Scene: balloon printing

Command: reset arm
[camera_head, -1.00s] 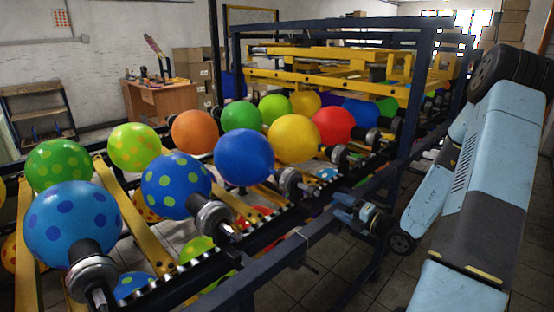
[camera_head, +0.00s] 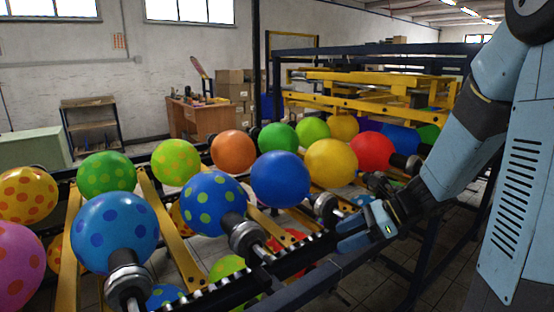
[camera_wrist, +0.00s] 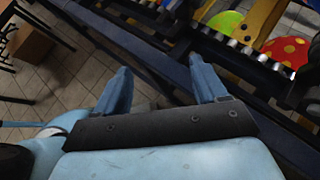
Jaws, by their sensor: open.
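My arm, light blue and dark grey, reaches in from the right of the head view. My gripper (camera_head: 352,232) is near the front rail of the balloon machine, to the right of the dark blue balloon (camera_head: 280,179). In the wrist view my gripper (camera_wrist: 160,88) shows two blue fingers spread apart with nothing between them. A dark rail (camera_wrist: 140,55) of the machine passes beyond the fingers. I cannot tell how close the fingers are to it.
Several balloons, such as the yellow one (camera_head: 330,163) and the blue dotted one (camera_head: 114,232), sit on the machine at left. A yellow frame (camera_head: 375,88) stands behind. A wooden desk (camera_head: 198,118) and shelf (camera_head: 92,124) are at the back. Tiled floor (camera_wrist: 60,85) shows in the wrist view.

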